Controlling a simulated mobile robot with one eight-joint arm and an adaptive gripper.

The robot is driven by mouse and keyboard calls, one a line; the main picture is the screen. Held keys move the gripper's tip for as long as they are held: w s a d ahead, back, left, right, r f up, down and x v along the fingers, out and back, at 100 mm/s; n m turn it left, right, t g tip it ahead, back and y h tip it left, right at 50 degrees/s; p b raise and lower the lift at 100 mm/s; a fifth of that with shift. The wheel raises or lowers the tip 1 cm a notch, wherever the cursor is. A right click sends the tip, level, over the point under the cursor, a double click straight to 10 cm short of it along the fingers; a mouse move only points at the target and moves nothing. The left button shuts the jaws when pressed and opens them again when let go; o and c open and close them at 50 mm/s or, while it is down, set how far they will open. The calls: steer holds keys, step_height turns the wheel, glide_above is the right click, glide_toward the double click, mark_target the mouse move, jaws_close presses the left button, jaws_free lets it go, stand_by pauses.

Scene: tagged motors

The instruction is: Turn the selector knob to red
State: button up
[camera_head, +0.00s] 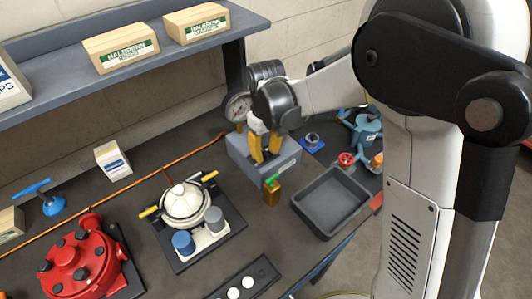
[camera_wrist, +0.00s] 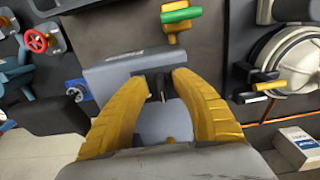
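A grey box (camera_head: 236,148) stands on the bench under my gripper (camera_head: 265,157). It also shows in the wrist view (camera_wrist: 110,73), with a small dark upright part (camera_wrist: 157,88) that looks like a knob. My gripper (camera_wrist: 158,76) has its two yellow fingers apart, one on each side of this dark part. I cannot tell whether they touch it. No red mark shows on the box, and the knob's setting cannot be read. A small round knob on a blue plate (camera_head: 312,140) sits to the right of the box; which one is the selector is unclear.
A brass valve with a green handle (camera_head: 272,185) stands close in front of the box. A pressure gauge (camera_head: 237,106) is behind it. A grey tray (camera_head: 333,225) lies to the right, a white-lidded pot (camera_head: 186,203) to the left. A shelf (camera_head: 75,83) overhangs the back left.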

mark_target(266, 153)
step_height(266, 153, up, 11)
steer(key=shift+r, duration=0.15)
stand_by(0.5)
